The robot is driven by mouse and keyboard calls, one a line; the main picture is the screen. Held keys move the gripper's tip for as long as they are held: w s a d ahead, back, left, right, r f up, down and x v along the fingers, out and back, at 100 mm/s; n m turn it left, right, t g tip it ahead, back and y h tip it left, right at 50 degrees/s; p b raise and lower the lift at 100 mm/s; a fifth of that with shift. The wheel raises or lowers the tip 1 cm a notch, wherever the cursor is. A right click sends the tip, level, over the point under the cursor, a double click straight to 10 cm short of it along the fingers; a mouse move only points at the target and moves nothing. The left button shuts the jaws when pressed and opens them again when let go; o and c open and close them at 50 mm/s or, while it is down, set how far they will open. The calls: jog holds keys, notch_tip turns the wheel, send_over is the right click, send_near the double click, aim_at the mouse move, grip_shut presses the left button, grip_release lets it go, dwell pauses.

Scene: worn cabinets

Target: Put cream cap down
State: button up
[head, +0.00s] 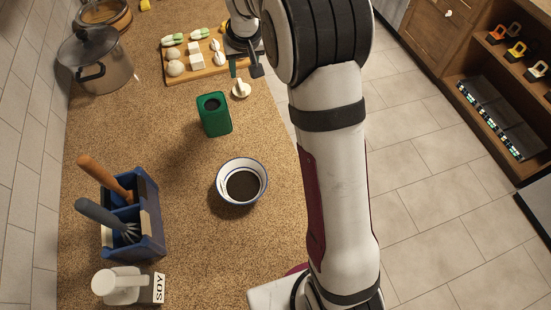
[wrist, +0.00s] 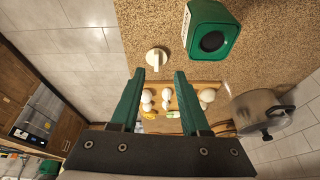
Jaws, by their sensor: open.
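The cream cap (head: 241,90) is a small round lid with a raised grip. It appears to rest on the speckled counter, near its right edge; in the wrist view the cap (wrist: 156,58) is just beyond my fingertips. The green canister (head: 215,122) stands upright beside it with a dark open top, and it also shows in the wrist view (wrist: 226,35). My gripper (head: 244,70) has dark green fingers. It is open and empty, and its fingers (wrist: 159,73) are apart from the cap.
A wooden board (head: 203,73) with several pale food pieces lies behind the cap. A steel pot (head: 108,72) stands at the back left. A bowl of dark contents (head: 223,185), a blue utensil holder (head: 150,243) and a white soy jug (head: 122,284) are nearer. Counter left of the canister is clear.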

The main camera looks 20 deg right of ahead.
jog(key=s+a+r+m+g, duration=0.1)
jog(key=s+r, duration=0.2)
jog(key=s, duration=0.6)
jog(key=s+a+r+m+g, duration=0.1)
jog(key=s+r, duration=0.2)
jog(key=s, duration=0.6)
jog(key=s+a+f+m+g+y, duration=0.1)
jog(key=s+a+m+g, duration=0.1)
jog(key=s, duration=1.8)
jog(key=shift+s+f+m+y, duration=0.3)
jog(key=shift+s+f, duration=0.1)
